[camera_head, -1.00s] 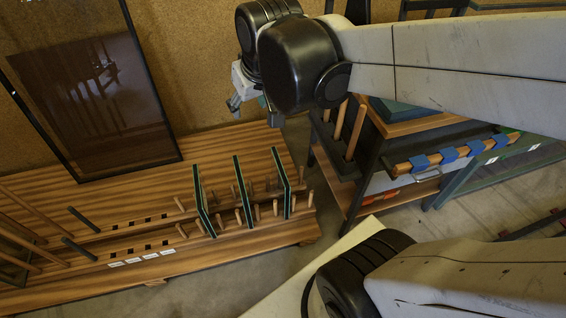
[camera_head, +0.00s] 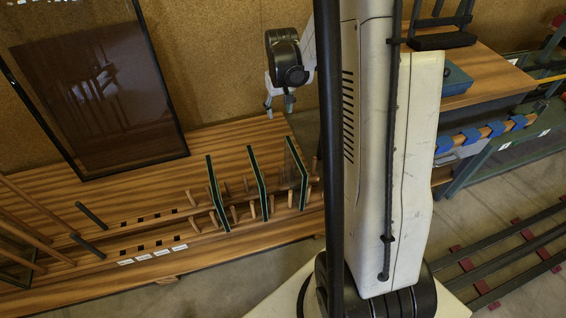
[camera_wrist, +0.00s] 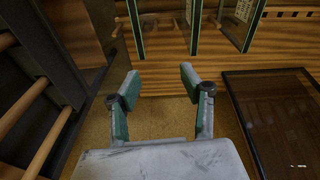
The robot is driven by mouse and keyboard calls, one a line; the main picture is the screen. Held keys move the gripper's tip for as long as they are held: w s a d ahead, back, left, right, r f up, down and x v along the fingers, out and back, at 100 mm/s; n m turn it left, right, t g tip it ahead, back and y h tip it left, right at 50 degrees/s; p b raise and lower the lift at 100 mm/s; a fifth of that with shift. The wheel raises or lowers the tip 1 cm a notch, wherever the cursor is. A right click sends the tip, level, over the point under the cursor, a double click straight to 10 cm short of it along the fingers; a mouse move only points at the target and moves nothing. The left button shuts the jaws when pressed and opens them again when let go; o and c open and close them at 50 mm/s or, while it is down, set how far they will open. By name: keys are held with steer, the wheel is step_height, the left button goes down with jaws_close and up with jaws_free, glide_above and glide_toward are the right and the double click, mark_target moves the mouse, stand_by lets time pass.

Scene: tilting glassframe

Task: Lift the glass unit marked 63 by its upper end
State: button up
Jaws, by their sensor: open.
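Several upright glass units with dark green edges stand in a pegged wooden rack: a left one (camera_head: 218,196), a middle one (camera_head: 258,184) and a right one (camera_head: 297,174). In the wrist view their ends show along the top, with a left unit (camera_wrist: 137,28), a middle one (camera_wrist: 195,26) and a right one (camera_wrist: 241,22). Pale printed labels show there, but I cannot read which is 63. My gripper (camera_head: 280,104) is open and empty, above and behind the right end of the rack. In the wrist view its fingers (camera_wrist: 159,84) are spread below the units, touching none.
A large dark framed pane (camera_head: 98,95) leans on the wall at left. Wooden pegs and small white labels (camera_head: 152,254) line the bench (camera_head: 100,225). A dark rack with wooden rods (camera_wrist: 30,100) is close at left in the wrist view. My arm covers the head view's centre.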

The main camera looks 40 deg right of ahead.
steer(key=g+b, duration=0.1)
steer(key=b, duration=0.1)
glide_above(296, 155)
step_height(296, 155, down, 14)
steer(key=f, duration=0.1)
steer(key=shift+m+y, duration=0.4)
steer(key=shift+m, duration=0.1)
steer(key=f, duration=0.2)
steer(key=f+b, duration=0.1)
steer(key=f, duration=0.2)
steer(key=f+b, duration=0.1)
steer(key=f, duration=0.2)
steer(key=shift+s+d+f, duration=0.1)
steer(key=shift+d+f, duration=0.1)
steer(key=shift+d, duration=0.1)
steer(key=shift+w+a+f+b, duration=0.15)
steer(key=shift+f+b, duration=0.5)
steer(key=shift+f, duration=0.7)
steer(key=shift+w+a+f+b, duration=0.15)
steer(key=shift+f+b, duration=0.45)
steer(key=shift+f, duration=0.75)
steer(key=shift+s, duration=0.1)
steer(key=shift+c, duration=0.5)
jaws_close()
steer(key=shift+r, duration=0.1)
